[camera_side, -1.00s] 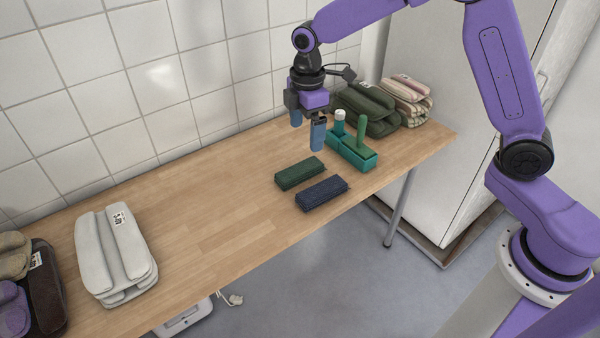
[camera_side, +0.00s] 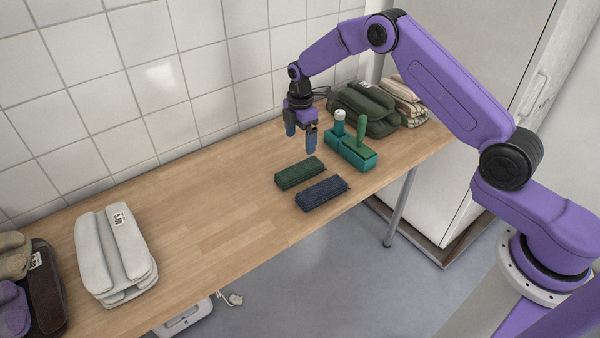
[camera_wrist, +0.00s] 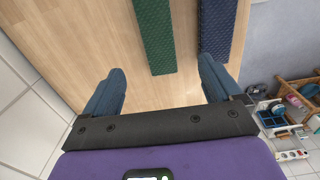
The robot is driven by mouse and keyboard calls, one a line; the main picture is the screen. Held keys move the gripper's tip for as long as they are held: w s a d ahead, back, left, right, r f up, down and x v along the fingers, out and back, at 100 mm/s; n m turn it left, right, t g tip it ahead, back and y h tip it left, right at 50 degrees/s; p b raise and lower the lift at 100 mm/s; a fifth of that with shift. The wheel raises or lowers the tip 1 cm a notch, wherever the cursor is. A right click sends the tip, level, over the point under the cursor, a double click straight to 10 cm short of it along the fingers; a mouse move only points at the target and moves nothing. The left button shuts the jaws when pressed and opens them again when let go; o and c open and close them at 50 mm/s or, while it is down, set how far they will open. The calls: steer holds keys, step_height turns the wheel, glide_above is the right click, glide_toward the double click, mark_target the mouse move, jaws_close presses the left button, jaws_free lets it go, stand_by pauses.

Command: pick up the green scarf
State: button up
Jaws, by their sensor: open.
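The green scarf (camera_side: 299,172) is a dark green folded block lying flat on the wooden table. It also shows in the wrist view (camera_wrist: 153,38), at the top, between the lines of my two fingers. My gripper (camera_side: 301,145) is open and empty, pointing down above the table just behind the scarf. In the wrist view my gripper (camera_wrist: 158,85) has its blue fingers spread wide, with the scarf's near end ahead of them. The fingers appear apart from the scarf.
A navy folded scarf (camera_side: 322,192) lies parallel, close beside the green one. A teal caddy (camera_side: 365,162) with bottles stands to the right. Green (camera_side: 372,127) and striped (camera_side: 410,110) bundles sit at the back right. A grey-white bundle (camera_side: 88,250) is at left. The table's middle is clear.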

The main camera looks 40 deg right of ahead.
mark_target(300, 168)
steer(key=f, duration=1.2)
steer(key=shift+w+d+f, duration=0.1)
steer(key=shift+w+f, duration=0.1)
steer(key=shift+f, duration=0.2)
steer(key=c, duration=1.1)
